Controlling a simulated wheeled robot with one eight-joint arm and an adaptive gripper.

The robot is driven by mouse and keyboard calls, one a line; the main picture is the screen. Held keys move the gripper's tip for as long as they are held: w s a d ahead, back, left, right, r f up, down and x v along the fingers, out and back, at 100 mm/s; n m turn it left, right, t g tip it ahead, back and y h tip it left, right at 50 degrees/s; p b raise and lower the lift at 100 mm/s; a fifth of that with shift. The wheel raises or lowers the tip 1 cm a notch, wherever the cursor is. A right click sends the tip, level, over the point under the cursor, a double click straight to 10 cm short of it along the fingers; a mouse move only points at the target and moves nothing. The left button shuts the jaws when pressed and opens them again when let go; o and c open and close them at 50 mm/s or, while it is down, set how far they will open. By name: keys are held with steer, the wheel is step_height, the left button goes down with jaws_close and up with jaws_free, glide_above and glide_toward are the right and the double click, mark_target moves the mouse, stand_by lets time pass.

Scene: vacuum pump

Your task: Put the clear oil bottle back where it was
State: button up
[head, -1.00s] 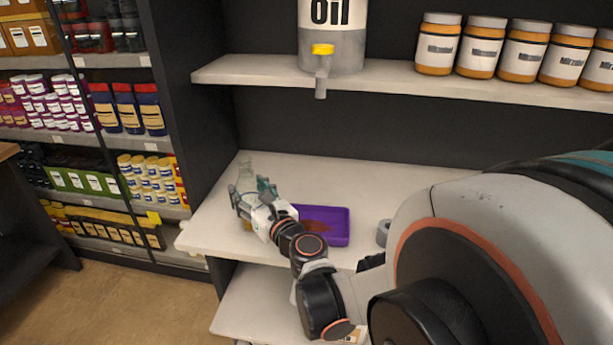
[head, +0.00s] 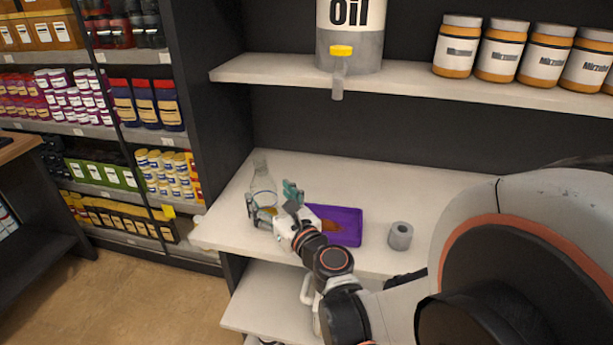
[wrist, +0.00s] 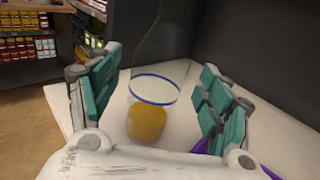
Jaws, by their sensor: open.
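The clear oil bottle (head: 261,180) stands upright on the left part of the white middle shelf (head: 430,187). In the wrist view the bottle (wrist: 152,90) has a blue ring and yellow-orange oil in its bottom. My gripper (head: 274,202) is at the bottle's near side, and its lower part is partly hidden by the gripper in the head view. In the wrist view my gripper (wrist: 155,100) is open, with teal-padded fingers apart on both sides of the bottle and gaps visible between.
A purple tray (head: 349,224) with a brownish patch lies right of my gripper. A grey roll (head: 400,236) stands farther right. An oil container (head: 350,40) with a yellow-capped spout sits on the upper shelf beside several jars (head: 501,50).

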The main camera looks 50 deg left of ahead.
steer(key=s+d+p, duration=0.1)
steer(key=d, duration=0.7)
steer(key=shift+s+d, duration=0.15)
steer(key=shift+s, duration=0.15)
